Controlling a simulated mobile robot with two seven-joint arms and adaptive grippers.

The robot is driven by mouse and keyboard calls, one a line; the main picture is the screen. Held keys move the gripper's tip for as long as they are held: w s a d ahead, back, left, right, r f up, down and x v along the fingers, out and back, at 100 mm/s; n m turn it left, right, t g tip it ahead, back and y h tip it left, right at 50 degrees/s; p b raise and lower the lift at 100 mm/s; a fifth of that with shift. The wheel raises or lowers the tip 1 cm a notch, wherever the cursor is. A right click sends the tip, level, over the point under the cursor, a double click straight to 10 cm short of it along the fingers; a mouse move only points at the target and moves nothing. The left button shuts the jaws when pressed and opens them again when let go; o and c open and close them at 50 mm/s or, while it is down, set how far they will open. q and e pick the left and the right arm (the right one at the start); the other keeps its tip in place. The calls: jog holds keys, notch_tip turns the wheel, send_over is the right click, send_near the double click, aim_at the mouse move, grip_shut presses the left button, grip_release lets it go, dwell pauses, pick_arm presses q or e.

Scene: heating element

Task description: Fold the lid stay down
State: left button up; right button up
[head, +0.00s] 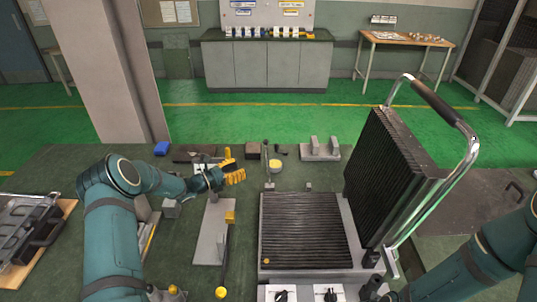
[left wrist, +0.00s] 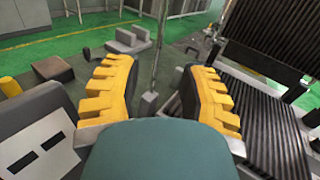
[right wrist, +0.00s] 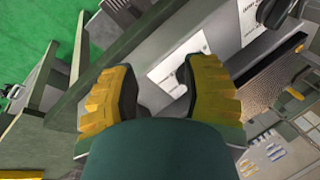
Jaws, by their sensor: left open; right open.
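A contact-grill-like heating unit has a ribbed lower plate (head: 304,228) and a ribbed lid (head: 388,172) standing open, with a metal handle (head: 470,150). A thin upright rod (head: 267,160), which looks like the lid stay, rises at the lower plate's back left. In the left wrist view the rod (left wrist: 158,55) shows ahead, between the fingers in the picture. My left gripper (head: 235,174) is open and empty, left of the rod; they appear apart. My right gripper (right wrist: 160,95) is open and empty near the unit's front panel with white labels (right wrist: 185,65). It is outside the head view.
Blocks, a grey stand (head: 320,150) and a yellow-topped part (head: 276,166) sit at the bench's back. A grey plate (head: 212,232) with a yellow block lies left of the unit. A black case (head: 30,230) is at far left. Control knobs (head: 330,295) are in front.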

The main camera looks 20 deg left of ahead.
aim_at(267, 157)
pick_arm(q)
jog(key=b+x, duration=0.2)
jog(key=x, duration=1)
jog(key=shift+w+d+b, duration=0.1)
jog(key=shift+d+b, duration=0.1)
jog(key=shift+b, duration=0.1)
grip_shut()
